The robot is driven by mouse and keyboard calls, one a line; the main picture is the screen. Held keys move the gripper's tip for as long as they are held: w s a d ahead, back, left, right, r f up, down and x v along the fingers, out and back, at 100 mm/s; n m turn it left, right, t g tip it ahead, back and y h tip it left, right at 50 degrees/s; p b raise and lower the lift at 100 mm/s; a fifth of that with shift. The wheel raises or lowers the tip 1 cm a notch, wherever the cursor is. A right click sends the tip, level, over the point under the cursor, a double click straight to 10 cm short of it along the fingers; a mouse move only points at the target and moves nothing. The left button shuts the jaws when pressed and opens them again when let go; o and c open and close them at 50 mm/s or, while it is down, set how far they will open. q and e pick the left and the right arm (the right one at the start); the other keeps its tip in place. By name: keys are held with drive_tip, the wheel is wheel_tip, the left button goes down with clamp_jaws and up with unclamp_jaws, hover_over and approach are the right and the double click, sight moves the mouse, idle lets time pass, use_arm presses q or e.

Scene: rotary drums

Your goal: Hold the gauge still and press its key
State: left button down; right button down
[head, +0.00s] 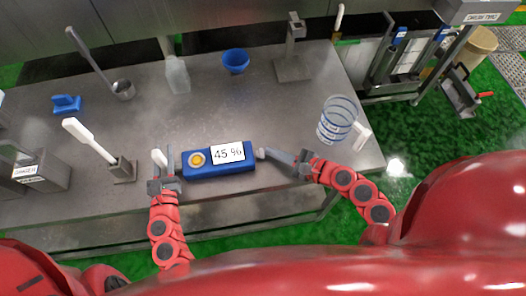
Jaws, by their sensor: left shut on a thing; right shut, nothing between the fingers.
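The gauge is a blue box (220,169) on the steel table near its front edge. Its white display (228,153) reads "45 %", and a round yellow key (197,159) sits on its left part. My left gripper (162,172) is at the gauge's left end, shut on it, with one pale fingertip showing. My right gripper (273,157) is shut and empty, its tip close to the gauge's right end. I cannot tell whether that tip touches the gauge.
A clear ringed beaker (337,119) stands right of my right gripper. A white-handled tool in a stand (122,169) is left of my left gripper. A blue bowl (235,61), a clear bottle (177,75) and a metal stand (293,68) are farther back. The table middle is clear.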

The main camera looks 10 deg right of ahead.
use_arm(q)
drive_tip(key=shift+f, duration=0.2)
use_arm(e)
drive_tip(key=shift+d, duration=0.5)
drive_tip(key=shift+d, duration=2.55)
use_arm(q)
drive_tip(key=shift+c, duration=1.4)
unclamp_jaws()
drive_tip(key=shift+r, duration=0.15)
drive_tip(key=shift+r, duration=0.15)
use_arm(e)
drive_tip(key=shift+r, duration=0.15)
